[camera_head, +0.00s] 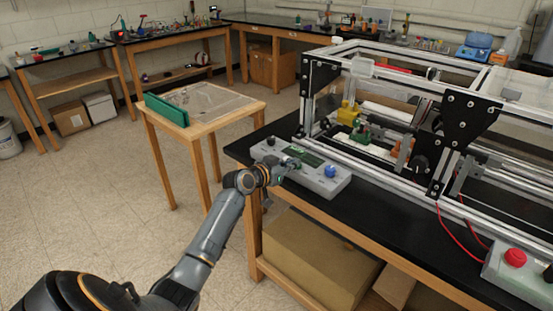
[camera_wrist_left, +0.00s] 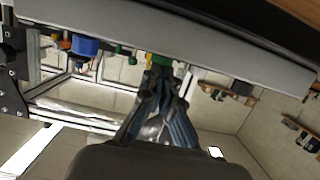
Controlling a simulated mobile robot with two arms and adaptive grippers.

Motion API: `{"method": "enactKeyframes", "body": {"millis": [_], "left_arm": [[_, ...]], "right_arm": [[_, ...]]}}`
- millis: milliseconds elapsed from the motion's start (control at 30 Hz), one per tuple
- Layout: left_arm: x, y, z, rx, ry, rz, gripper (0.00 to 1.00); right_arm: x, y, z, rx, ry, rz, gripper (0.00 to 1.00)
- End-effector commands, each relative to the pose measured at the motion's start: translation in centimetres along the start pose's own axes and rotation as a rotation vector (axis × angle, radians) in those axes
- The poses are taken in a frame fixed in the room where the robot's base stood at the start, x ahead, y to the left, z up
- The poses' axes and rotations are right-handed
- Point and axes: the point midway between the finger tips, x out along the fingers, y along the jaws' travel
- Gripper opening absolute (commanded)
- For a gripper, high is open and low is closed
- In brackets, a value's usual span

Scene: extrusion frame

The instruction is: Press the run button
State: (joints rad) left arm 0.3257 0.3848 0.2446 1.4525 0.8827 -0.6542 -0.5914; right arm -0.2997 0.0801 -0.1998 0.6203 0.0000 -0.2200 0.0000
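A grey control box (camera_head: 325,183) lies on the black bench top, with a dark green display (camera_head: 307,155), a blue knob (camera_head: 330,171) and a black knob (camera_head: 270,141). My left gripper (camera_head: 291,163) is at the front face of the box, between the knobs, and hides part of the panel. In the left wrist view its fingers (camera_wrist_left: 160,78) come together at the tips and look shut, with nothing seen between them. Contact cannot be told. My right gripper is out of view.
The aluminium extrusion frame (camera_head: 370,165) with black plates stands behind the box. Another grey box with a red button (camera_head: 515,257) sits at the lower right, joined to red wires. A wooden table (camera_head: 235,107) with a green block stands left. Floor at left is clear.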

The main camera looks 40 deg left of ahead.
Motion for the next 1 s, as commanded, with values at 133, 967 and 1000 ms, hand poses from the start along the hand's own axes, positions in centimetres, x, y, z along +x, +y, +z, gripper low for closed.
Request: {"method": "enactKeyframes", "body": {"millis": [133, 967, 1000], "left_arm": [[-0.2, 0.4, -4.6, 0.003, 0.017, -0.003, 0.0], [-10.1, 0.3, -3.7, 0.003, 0.023, -0.006, 0.0], [-10.1, 0.3, -3.7, 0.003, 0.024, -0.006, 0.0]], "right_arm": [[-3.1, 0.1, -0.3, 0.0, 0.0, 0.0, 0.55], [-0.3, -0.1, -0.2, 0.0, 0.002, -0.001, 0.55], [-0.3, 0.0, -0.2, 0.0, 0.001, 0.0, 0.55]]}}
